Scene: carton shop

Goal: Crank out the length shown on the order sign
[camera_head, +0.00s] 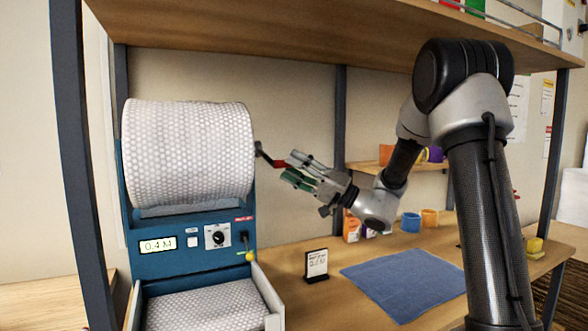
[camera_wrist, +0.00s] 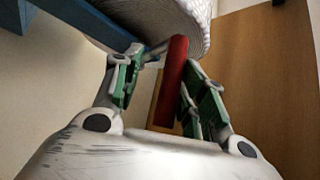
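A roll of bubble wrap (camera_head: 188,152) sits on a blue dispenser (camera_head: 185,262) with a display (camera_head: 158,244) reading 0.4 M. A crank with a red handle (camera_head: 276,163) sticks out from the roll's right side. My gripper (camera_head: 297,170) is at the handle. In the wrist view, the red handle (camera_wrist: 171,82) lies between the green-padded fingers of my gripper (camera_wrist: 165,90), closer to the right finger, with a gap on the left. The fingers are open. The small order sign (camera_head: 317,264) stands right of the dispenser; its number is too small to read surely.
A dispensed sheet of bubble wrap (camera_head: 208,306) lies in the tray below. A blue mat (camera_head: 400,282) lies on the wooden table, with blue and orange cups (camera_head: 411,222) behind it. A wooden shelf (camera_head: 330,38) hangs above, and a dark post (camera_head: 339,135) stands behind my gripper.

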